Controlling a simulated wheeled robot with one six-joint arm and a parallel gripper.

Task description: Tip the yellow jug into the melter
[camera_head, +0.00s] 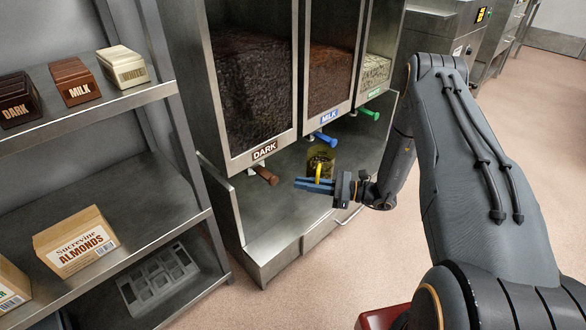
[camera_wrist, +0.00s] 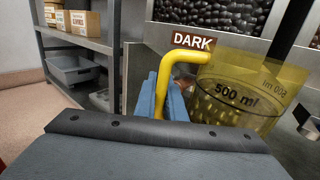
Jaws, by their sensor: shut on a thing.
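The yellow see-through jug (camera_head: 321,158) is at the front of the dispenser, below the MILK bin. In the wrist view the jug (camera_wrist: 236,92) shows a "500 ml" mark and several dark pieces inside. It looks upright; I cannot tell whether it touches the ledge. My gripper (camera_head: 316,184) has blue fingers shut on the jug's yellow handle (camera_wrist: 162,85); the fingers (camera_wrist: 160,103) show on both sides of it. No melter is clearly identifiable in either view.
The dispenser has DARK (camera_head: 264,150), MILK (camera_head: 329,117) and a third bin (camera_head: 376,70), with brown, blue and green spouts close to the jug. A shelf rack (camera_head: 150,185) with boxes stands left. Steel machines (camera_head: 440,27) stand at the back right. Open floor lies right of my arm.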

